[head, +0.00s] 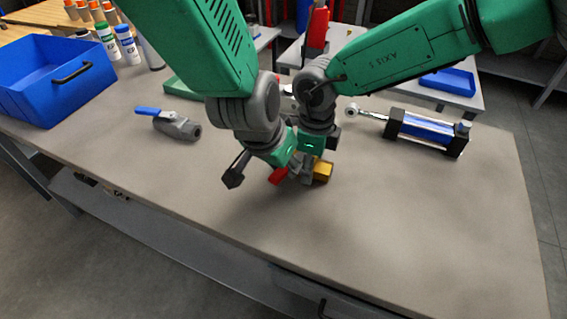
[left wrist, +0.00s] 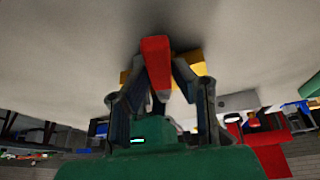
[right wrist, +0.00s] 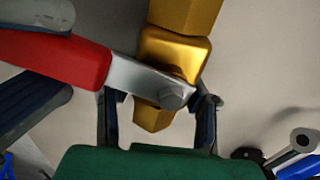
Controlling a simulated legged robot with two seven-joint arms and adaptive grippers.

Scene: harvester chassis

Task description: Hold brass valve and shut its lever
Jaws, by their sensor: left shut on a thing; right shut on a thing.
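The brass valve (head: 322,171) is on the table in front of me, partly hidden by both grippers in the head view. In the right wrist view its golden body (right wrist: 176,45) runs between the fingers of my right gripper (right wrist: 158,118), which is shut on it. The lever has a silver arm bolted to the body and a red handle (right wrist: 60,62). My left gripper (left wrist: 160,75) is shut on the red handle (left wrist: 157,60), seen between its fingers in the left wrist view. The two grippers are close together.
A grey valve with a blue lever (head: 178,125) lies to the left. A blue cylinder with black ends (head: 428,130) lies to the right. A blue bin (head: 65,80) and several bottles (head: 127,46) stand at the back left. The front of the table is clear.

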